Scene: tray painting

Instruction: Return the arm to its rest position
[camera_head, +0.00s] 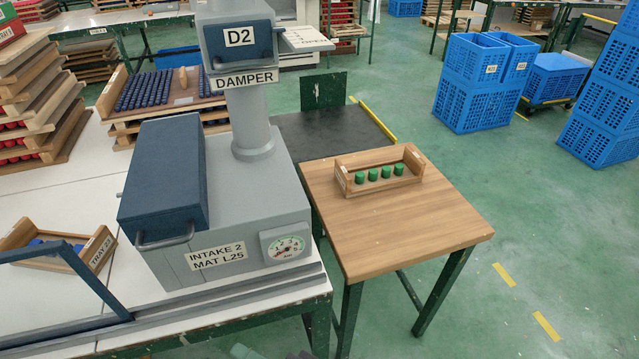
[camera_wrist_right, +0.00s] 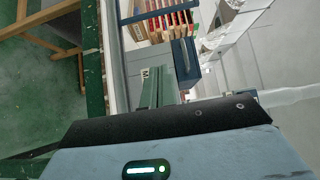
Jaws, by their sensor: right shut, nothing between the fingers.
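My right gripper (camera_wrist_right: 160,86) shows in the right wrist view as two narrow grey-green fingers close together, shut with nothing between them. They point away from my blue-grey wrist housing and its black band. A white surface and a stack of trays lie beyond. In the head view only small grey and dark pieces show at the bottom edge, just in front of the bench; the fingers cannot be made out there. My left gripper is in neither view.
A grey machine (camera_head: 225,210) with a dark blue lid stands on the white bench (camera_head: 75,205). A wooden side table (camera_head: 400,230) holds a small tray (camera_head: 383,187) with several green pegs. Blue crates (camera_head: 470,85) stand at the back right. Green floor at the right front is clear.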

